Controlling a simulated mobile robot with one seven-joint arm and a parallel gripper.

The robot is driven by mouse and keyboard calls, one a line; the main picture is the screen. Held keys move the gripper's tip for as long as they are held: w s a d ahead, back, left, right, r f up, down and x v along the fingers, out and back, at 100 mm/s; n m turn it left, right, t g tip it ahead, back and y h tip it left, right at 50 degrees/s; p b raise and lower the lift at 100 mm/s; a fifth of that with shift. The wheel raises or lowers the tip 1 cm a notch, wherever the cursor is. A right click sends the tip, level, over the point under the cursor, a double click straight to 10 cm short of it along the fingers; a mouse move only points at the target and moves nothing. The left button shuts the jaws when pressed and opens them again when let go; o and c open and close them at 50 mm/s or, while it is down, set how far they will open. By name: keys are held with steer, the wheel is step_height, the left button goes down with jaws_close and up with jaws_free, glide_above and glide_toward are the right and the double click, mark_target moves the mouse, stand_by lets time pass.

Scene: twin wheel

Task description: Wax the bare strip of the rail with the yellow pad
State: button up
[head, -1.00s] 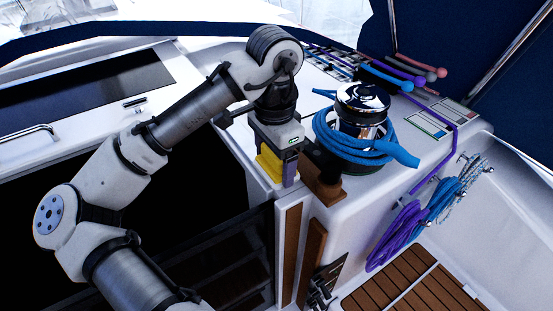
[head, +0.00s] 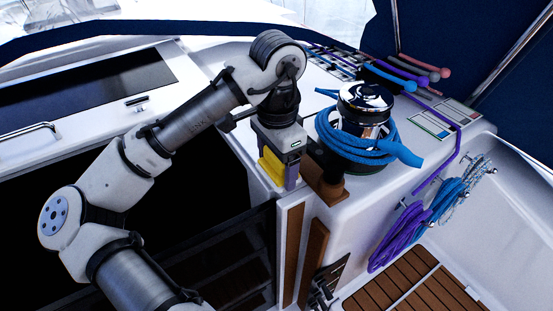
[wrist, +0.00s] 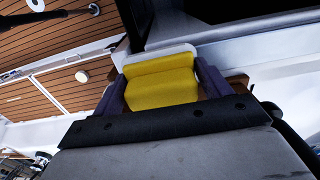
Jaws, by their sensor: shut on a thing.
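My gripper (head: 279,170) is shut on the yellow pad (head: 270,171), with a finger on each side of it. In the wrist view the yellow pad (wrist: 160,82) sits between the two dark purple fingers of my gripper (wrist: 160,88). In the head view the pad is low, at the edge of the white cabin side beside the companionway opening. The rail's bare strip is not clearly visible; the pad and gripper may cover it. I cannot tell whether the pad touches the surface.
A chrome winch (head: 364,105) wrapped in blue rope (head: 352,147) stands just right of my gripper. A brown wooden block (head: 326,184) is close beside it. Coiled purple rope (head: 402,235) hangs at the right. The dark companionway opening (head: 205,200) lies to the left.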

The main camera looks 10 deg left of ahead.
mark_target(248, 142)
steer(key=shift+f, duration=0.1)
steer(key=shift+w+a, duration=2.1)
steer(key=shift+a, duration=0.05)
steer(key=shift+w+a, duration=0.1)
steer(key=shift+w+a, duration=2.05)
steer(key=shift+w+a, duration=2.1)
steer(key=shift+a, duration=0.05)
steer(key=w+a, duration=0.4)
steer(key=shift+w+a, duration=0.1)
